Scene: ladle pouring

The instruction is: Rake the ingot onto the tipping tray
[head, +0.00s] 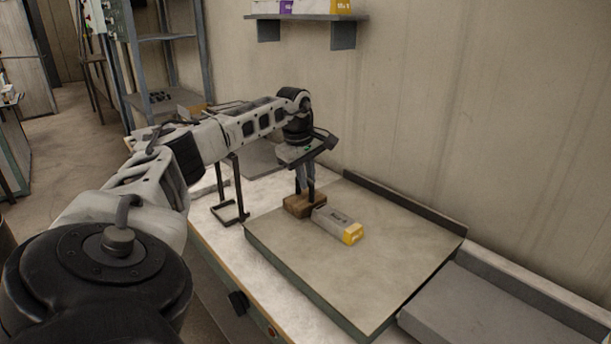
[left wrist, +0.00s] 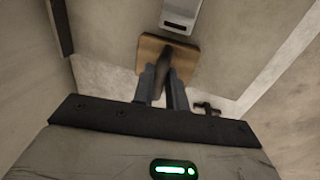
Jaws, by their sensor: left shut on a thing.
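The ingot (head: 338,224) is a grey bar with a yellow end. It lies on a broad grey-green slab (head: 390,245), and its near end shows in the left wrist view (left wrist: 180,15). My left gripper (head: 305,190) is shut on the dark handle of a rake with a wooden block head (head: 300,208). In the left wrist view the fingers (left wrist: 162,90) hold the handle above the block (left wrist: 150,55). The block stands at the ingot's left end, touching or nearly so. A flat grey tray (head: 490,308) at lower right appears to be the tipping tray. My right gripper is out of view.
A raised dark ledge (head: 405,212) runs along the slab's back edge by the wall. A black metal stand (head: 232,210) is left of the slab on the white bench. A wall shelf (head: 305,17) hangs above. The slab right of the ingot is clear.

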